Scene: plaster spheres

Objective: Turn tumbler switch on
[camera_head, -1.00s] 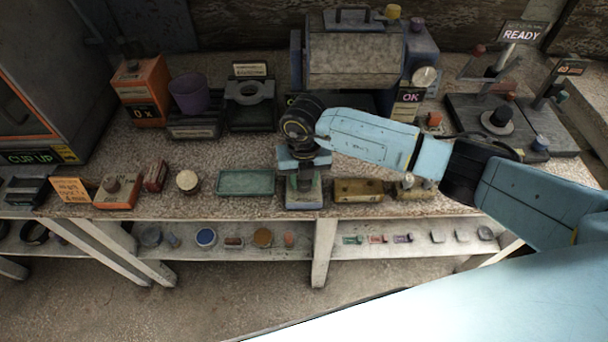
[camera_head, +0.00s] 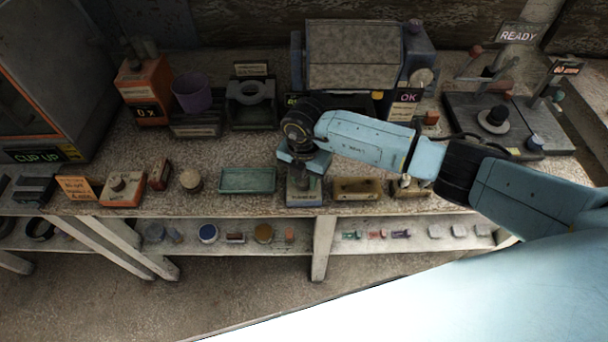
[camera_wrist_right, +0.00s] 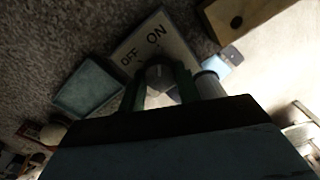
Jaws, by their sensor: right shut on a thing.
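The tumbler switch (camera_head: 304,197) is a small grey box on the front part of the bench, to the right of a green tray. In the right wrist view its pale plate (camera_wrist_right: 168,42) carries the words OFF and ON. My right gripper (camera_head: 307,180) points down over the switch box. In the right wrist view its two fingers (camera_wrist_right: 160,88) stand on either side of the dark switch knob (camera_wrist_right: 157,73), shut on it. The knob's lower part is partly hidden, and I cannot tell its exact position. My left gripper is not in view.
The green tray (camera_head: 247,180) is close on the left and a tan box (camera_head: 356,188) close on the right. A black stand with a ring (camera_head: 250,92) and a large grey drum machine (camera_head: 352,55) stand behind. Small parts lie on the lower shelf (camera_head: 270,246).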

